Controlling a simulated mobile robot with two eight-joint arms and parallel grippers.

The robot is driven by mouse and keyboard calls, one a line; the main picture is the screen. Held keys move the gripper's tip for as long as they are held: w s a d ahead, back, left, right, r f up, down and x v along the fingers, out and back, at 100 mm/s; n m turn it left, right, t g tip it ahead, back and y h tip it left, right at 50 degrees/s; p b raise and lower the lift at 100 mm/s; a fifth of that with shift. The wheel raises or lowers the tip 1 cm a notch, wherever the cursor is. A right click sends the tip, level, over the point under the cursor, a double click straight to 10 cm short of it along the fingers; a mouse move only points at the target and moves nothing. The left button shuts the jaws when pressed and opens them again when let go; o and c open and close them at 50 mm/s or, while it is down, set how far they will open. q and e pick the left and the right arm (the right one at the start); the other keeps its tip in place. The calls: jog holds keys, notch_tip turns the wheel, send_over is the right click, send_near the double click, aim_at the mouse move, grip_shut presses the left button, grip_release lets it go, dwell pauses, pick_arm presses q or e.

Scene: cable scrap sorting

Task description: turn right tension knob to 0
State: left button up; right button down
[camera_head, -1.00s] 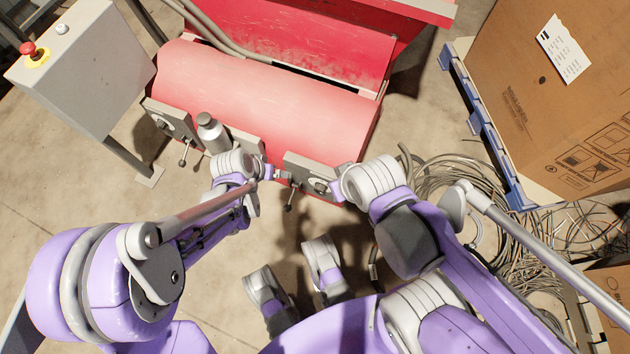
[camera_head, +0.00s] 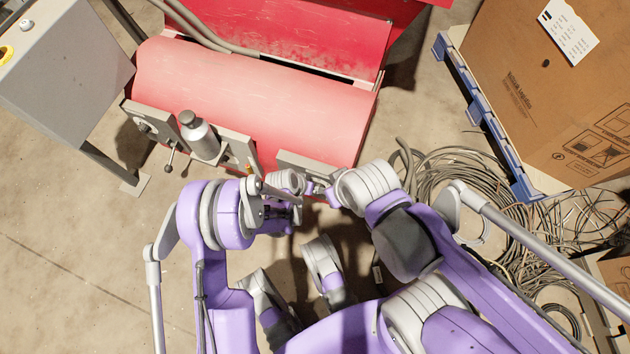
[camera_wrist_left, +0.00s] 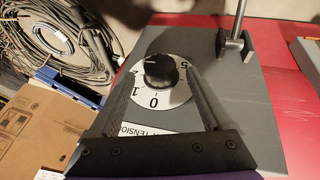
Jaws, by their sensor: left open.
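The right tension knob (camera_wrist_left: 160,72) is a black round knob on a white numbered dial (camera_wrist_left: 178,97), below a grey panel's lever in the left wrist view. 0, 1 and 2 are legible near and left of it; a pale mark shows at its upper-left side, but its exact reading is unclear. My left gripper (camera_wrist_left: 165,75) is open, its two fingers on either side of the knob; contact cannot be told. In the head view my left gripper (camera_head: 308,186) is at the right grey panel (camera_head: 300,160), hiding the knob. My right gripper (camera_head: 328,193) is close beside it, its fingers unclear.
The red machine (camera_head: 250,95) stands ahead. A left panel (camera_head: 150,125) with a lever and a metal cylinder (camera_head: 200,138) sit on its front. A grey control box (camera_head: 65,70) is at left. Coiled cables (camera_head: 450,175) and a cardboard box (camera_head: 550,80) are at right.

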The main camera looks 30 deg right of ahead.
pick_arm(q)
jog(key=shift+x, duration=1.2)
grip_shut()
